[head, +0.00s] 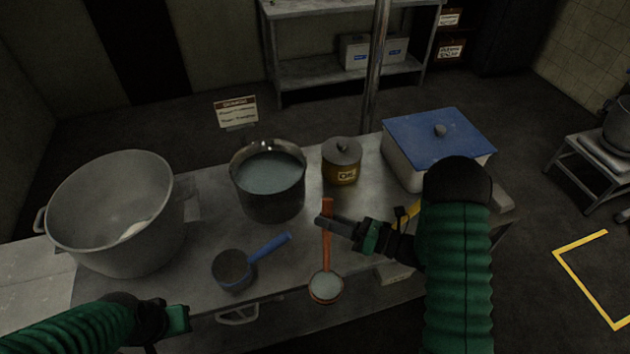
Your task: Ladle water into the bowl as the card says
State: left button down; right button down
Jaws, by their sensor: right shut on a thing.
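My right gripper (345,229) is shut on the orange handle of a ladle (327,250). The ladle's round cup hangs below, near the table's front edge, with pale grey content that looks like liquid. A dark metal pot (270,205) of water stands at the middle back of the table. A large grey bowl (100,240) stands at the left, with a small pale patch inside. A blue-handled ladle (268,248) lies between them, in front. The card (236,112) stands behind the pot; its small text is unreadable. My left gripper (178,320) is at the lower left, apart from everything; its jaw gap is unclear.
A dark yellow lidded canister (342,172) stands right of the pot. A white box with a blue lid (440,138) stands at the table's right end. A metal post (375,75) rises behind the table (215,195). Bare tabletop lies between the bowl and the pot.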

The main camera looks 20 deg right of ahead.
aim_at(327, 252)
jog(key=s+d+f+g+y, duration=0.1)
jog(key=s+f, duration=0.7)
jog(key=shift+f+n, duration=0.4)
jog(key=shift+d, duration=0.1)
